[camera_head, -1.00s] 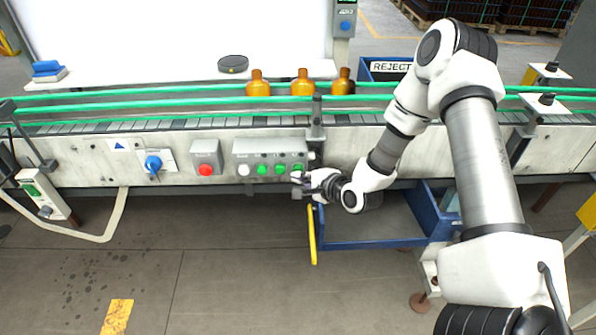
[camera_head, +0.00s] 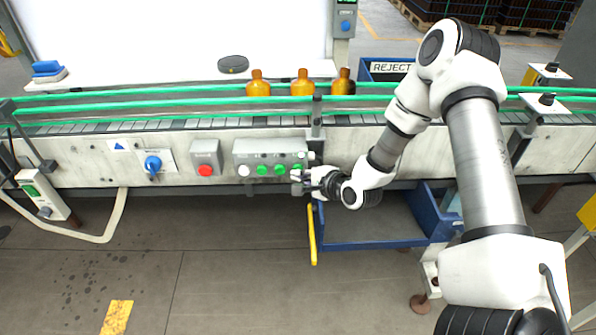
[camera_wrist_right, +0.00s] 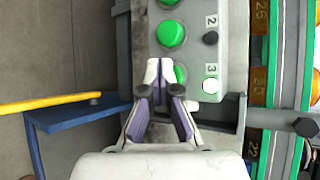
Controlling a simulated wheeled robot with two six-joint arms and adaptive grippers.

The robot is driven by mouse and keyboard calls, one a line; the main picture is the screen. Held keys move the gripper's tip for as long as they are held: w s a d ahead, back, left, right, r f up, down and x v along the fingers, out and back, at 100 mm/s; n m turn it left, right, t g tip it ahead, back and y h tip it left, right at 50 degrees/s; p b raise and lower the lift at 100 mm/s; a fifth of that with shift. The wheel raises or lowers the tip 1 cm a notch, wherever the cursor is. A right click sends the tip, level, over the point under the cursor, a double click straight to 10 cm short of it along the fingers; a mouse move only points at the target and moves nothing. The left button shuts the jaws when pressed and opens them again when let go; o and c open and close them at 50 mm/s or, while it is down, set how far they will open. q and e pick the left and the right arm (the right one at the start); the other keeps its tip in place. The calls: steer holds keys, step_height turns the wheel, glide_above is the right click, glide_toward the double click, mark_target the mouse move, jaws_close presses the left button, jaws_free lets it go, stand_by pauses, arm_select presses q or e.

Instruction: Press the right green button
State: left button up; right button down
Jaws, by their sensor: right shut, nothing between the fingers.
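A grey control panel (camera_head: 270,149) on the conveyor's front carries one white button (camera_head: 243,170) and a row of green buttons. The right green button (camera_wrist_right: 180,74) is at the row's right end, marked 3 in the right wrist view, and partly hidden by my fingers. My right gripper (camera_head: 297,181) is shut and empty, its fingertips at this button. I cannot tell whether they touch it. The right wrist view shows the shut fingertips (camera_wrist_right: 160,70) over the button's edge. A small lamp (camera_wrist_right: 210,86) beside the 3 shines white. My left gripper is not in view.
A red button box (camera_head: 206,158) and blue rotary switch (camera_head: 153,165) are left of the panel. Amber bottles (camera_head: 303,85) stand on the conveyor behind green rails. A blue reject bin (camera_head: 372,245) with a yellow handle (camera_head: 312,235) sits below right.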

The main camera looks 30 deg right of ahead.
stand_by(0.3)
steer(key=shift+s+a, duration=0.4)
steer(key=shift+s, duration=0.35)
steer(key=s+a, duration=0.1)
steer(key=s, duration=0.2)
steer(key=s+a+b, duration=0.1)
steer(key=shift+s+a, duration=0.15)
steer(key=shift+a, duration=0.2)
steer(key=shift+f, duration=0.1)
stand_by(0.4)
